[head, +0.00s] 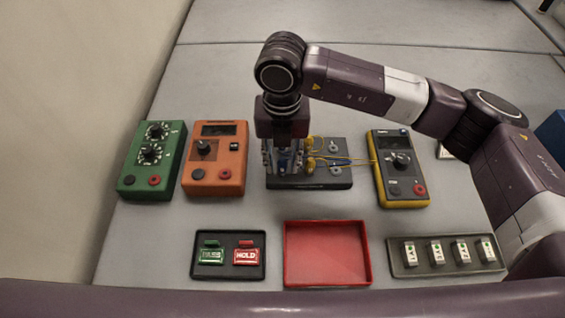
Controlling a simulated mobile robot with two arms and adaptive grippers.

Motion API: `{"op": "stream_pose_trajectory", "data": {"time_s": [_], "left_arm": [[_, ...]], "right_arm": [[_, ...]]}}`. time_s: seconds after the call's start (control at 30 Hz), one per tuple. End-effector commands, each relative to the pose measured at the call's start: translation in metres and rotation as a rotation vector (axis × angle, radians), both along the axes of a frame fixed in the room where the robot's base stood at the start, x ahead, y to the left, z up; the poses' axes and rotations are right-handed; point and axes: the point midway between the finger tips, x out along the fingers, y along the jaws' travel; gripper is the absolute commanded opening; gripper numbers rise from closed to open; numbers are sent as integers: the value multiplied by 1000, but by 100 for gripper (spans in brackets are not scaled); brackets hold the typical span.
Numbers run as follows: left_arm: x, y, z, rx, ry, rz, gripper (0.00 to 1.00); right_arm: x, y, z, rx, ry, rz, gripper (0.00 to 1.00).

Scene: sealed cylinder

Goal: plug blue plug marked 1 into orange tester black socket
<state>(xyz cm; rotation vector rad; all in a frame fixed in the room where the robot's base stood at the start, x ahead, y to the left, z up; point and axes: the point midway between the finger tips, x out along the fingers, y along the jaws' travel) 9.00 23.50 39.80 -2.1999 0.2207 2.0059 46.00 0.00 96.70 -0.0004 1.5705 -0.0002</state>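The orange tester (216,158) stands left of centre, with a black socket (197,174) at its lower left and a red socket (225,174) beside it. My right gripper (285,166) points down over the dark block (325,184), right of the orange tester. Something blue (286,158) shows between its fingers; the number on it cannot be read. Whether the fingers are closed on it is not clear. Yellow plugs and leads (313,154) are on the block close to the gripper's right side. My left gripper is not in view.
A green tester (150,160) stands at the left and a yellow-edged meter (399,168) at the right. In front are a tray with green and red pieces (228,273), an empty red tray (327,281) and a tray of small switches (447,268). The grey surface between them is clear.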

Motion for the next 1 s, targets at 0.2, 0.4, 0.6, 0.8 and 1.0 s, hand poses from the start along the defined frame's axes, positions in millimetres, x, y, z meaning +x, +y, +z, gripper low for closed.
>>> {"op": "stream_pose_trajectory", "data": {"time_s": [0.2, 0.4, 0.6, 0.8, 1.0], "left_arm": [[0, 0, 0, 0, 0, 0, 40], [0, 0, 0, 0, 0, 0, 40], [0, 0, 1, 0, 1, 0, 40], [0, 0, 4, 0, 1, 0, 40], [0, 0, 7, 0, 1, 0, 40]], "right_arm": [[0, 0, 0, 0, 0, 0, 3], [0, 0, 0, 0, 1, 0, 0], [0, 0, 1, 0, 0, 0, 0], [0, 0, 8, 0, 0, 0, 0], [0, 0, 16, 1, 1, 1, 0]]}}
